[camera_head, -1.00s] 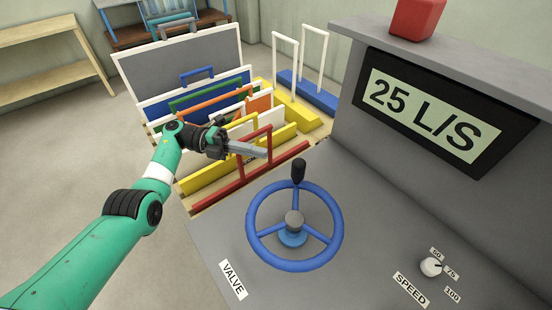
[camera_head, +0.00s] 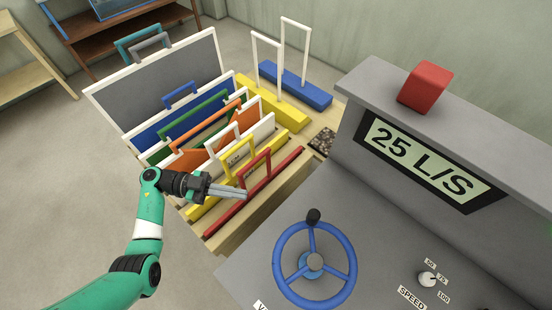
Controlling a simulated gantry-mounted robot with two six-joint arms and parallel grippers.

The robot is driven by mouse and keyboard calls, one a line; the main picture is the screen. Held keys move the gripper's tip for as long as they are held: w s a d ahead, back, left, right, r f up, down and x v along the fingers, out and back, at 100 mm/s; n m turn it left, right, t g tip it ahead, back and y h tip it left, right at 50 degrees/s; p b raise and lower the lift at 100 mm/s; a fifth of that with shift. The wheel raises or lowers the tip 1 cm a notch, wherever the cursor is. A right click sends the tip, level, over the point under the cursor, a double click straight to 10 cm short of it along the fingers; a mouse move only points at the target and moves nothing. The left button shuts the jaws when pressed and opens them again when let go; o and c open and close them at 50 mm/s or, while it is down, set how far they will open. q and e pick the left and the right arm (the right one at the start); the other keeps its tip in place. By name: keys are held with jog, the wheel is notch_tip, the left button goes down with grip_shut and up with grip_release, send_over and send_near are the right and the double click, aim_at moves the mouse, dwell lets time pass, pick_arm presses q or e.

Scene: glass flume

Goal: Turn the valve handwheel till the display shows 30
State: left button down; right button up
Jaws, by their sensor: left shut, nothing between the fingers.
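The blue valve handwheel (camera_head: 345,243) lies on the grey console at the lower middle, with a black knob (camera_head: 313,216) standing on its far rim. The display (camera_head: 425,160) on the console's raised back reads 25 L/S. My left gripper (camera_head: 244,193) is shut and empty. It is up and left of the wheel, apart from it, and in the picture it overlaps the near end of the rack of coloured panels. My right gripper is not in view. The VALVE label is mostly cut off at the bottom edge.
A white speed knob (camera_head: 427,279) sits on the console (camera_head: 385,250) to the right of the wheel. A red block (camera_head: 424,87) stands on the ledge above the display. Several coloured framed panels (camera_head: 160,85) stand in a rack at the left. The console top around the wheel is clear.

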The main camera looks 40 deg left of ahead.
pick_arm(q)
jog(key=s+d+x, duration=0.1)
jog(key=s+x, duration=0.1)
jog(key=x, duration=1.3)
jog(key=shift+s+d+r+n, duration=0.25)
jog(key=shift+d+r+n, duration=0.1)
jog(key=shift+d+n, duration=0.1)
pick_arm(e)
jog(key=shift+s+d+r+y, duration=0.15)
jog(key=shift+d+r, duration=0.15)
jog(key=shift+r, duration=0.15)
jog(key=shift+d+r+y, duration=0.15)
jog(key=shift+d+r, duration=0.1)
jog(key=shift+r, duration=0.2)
